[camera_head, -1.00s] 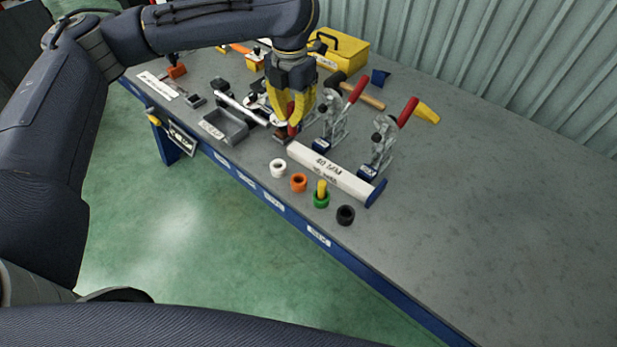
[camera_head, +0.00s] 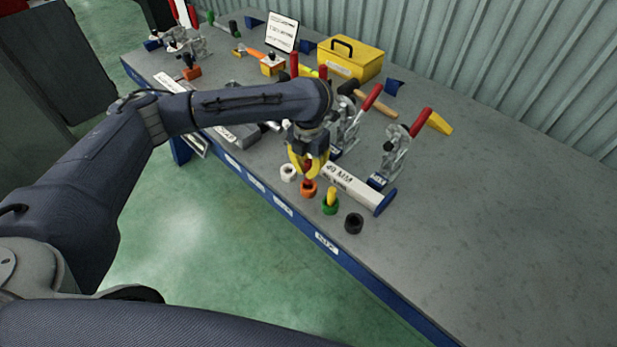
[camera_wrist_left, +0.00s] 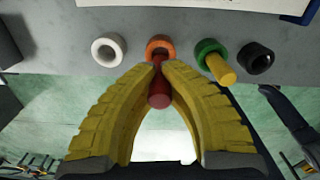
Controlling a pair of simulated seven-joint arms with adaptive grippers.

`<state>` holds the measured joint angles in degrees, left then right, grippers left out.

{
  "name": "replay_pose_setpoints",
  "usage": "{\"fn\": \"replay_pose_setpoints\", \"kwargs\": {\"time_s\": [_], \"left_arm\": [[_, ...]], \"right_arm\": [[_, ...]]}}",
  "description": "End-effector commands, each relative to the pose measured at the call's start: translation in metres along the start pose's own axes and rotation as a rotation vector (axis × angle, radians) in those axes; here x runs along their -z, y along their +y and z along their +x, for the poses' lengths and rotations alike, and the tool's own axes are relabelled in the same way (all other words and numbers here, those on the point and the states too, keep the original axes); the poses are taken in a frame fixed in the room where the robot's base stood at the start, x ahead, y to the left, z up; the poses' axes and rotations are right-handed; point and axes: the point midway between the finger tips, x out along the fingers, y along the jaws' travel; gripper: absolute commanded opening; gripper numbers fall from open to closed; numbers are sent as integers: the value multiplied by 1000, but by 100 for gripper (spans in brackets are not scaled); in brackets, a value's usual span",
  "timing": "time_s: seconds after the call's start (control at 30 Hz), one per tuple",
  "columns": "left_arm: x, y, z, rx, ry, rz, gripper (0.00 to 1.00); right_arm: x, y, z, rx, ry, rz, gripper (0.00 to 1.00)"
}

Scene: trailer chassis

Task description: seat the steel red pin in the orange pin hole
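The red pin (camera_wrist_left: 158,92) is held between the yellow fingertips of my left gripper (camera_wrist_left: 160,75). In the head view my left gripper (camera_head: 308,168) points down, with the red pin (camera_head: 308,172) between its fingers, right over the orange pin hole (camera_head: 309,189), a short ring on the bench. In the left wrist view the orange ring (camera_wrist_left: 159,45) lies just beyond the fingertips, in line with the pin's far end. Whether the pin tip is inside the ring or just above it I cannot tell. My right gripper is not in view.
The white ring (camera_head: 288,172) stands left of the orange one. The green ring (camera_head: 330,206) with a yellow pin in it and the black ring (camera_head: 354,223) stand to the right. A white 40 mm bar (camera_head: 350,183) lies close behind. The bench's right side is clear.

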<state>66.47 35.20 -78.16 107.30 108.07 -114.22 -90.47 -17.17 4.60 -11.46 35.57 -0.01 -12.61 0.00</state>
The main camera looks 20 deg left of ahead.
Motion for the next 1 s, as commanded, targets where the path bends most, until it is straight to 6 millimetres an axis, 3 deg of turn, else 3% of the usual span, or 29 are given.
{"fn": "replay_pose_setpoints", "kwargs": {"time_s": [0.27, 0.53, 0.97, 1.0], "left_arm": [[0, 0, 12, 0, 1, -2, 0], [1, 0, 41, 0, 2, -2, 0], [1, 0, 46, 0, 1, -1, 0], [1, 0, 46, 0, 1, -1, 9]], "right_arm": [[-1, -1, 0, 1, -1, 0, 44], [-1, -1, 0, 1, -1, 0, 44], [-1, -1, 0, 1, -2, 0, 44], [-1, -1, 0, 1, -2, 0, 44]]}}
